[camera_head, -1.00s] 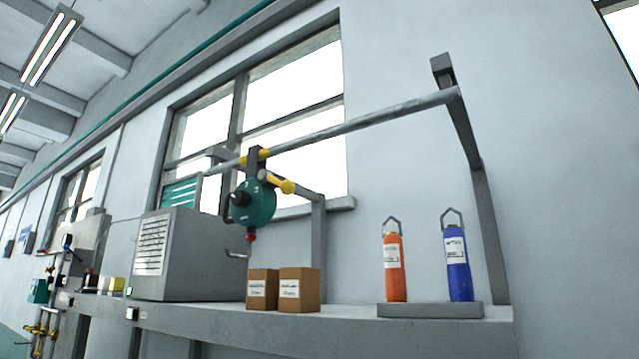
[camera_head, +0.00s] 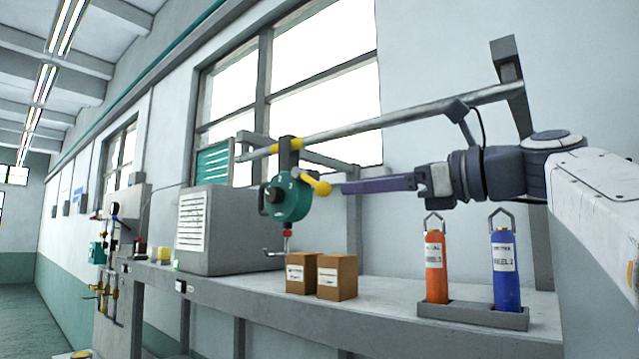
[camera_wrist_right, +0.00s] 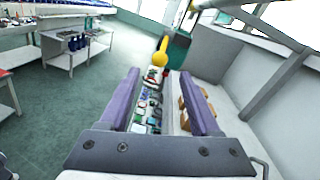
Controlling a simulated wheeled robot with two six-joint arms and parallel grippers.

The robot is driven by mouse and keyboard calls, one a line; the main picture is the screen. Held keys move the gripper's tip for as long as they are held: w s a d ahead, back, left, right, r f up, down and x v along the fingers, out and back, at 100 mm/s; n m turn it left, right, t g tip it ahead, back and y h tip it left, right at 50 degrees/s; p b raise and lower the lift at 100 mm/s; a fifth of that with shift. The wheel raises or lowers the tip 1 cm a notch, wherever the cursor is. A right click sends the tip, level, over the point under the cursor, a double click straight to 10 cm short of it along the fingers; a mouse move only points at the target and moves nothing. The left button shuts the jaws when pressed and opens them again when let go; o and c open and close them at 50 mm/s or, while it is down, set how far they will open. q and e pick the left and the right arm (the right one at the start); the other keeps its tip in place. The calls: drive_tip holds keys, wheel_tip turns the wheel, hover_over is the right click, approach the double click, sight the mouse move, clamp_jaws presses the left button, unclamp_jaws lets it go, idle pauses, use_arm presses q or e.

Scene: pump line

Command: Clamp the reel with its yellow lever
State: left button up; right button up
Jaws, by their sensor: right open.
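The teal reel (camera_head: 289,201) hangs from the overhead rail by a dark bracket with a yellow top. Its yellow lever (camera_head: 315,184) points right and slightly down, ending in a round knob. My right gripper (camera_head: 343,187) comes in from the right, its purple fingers level with the knob and their tips close to it. In the right wrist view the gripper (camera_wrist_right: 160,74) is open and empty. There the yellow lever (camera_wrist_right: 160,54) stands between the finger lines, just beyond the tips, with part of the teal reel (camera_wrist_right: 178,48) behind it. My left gripper is not in view.
The grey rail (camera_head: 400,117) runs above my right gripper. Below are two cardboard boxes (camera_head: 337,277), an orange bottle (camera_head: 436,266) and a blue bottle (camera_head: 505,270) in a grey holder (camera_head: 470,314). A grey vented cabinet (camera_head: 225,232) stands left of the reel.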

sight(330, 188)
drive_tip(key=p+x, duration=0.2)
drive_tip(key=x, duration=0.5)
drive_tip(key=shift+w+a+r, duration=0.1)
drive_tip(key=shift+a, duration=0.05)
drive_tip(key=shift+w+a+p, duration=0.4)
clamp_jaws()
idle(0.9)
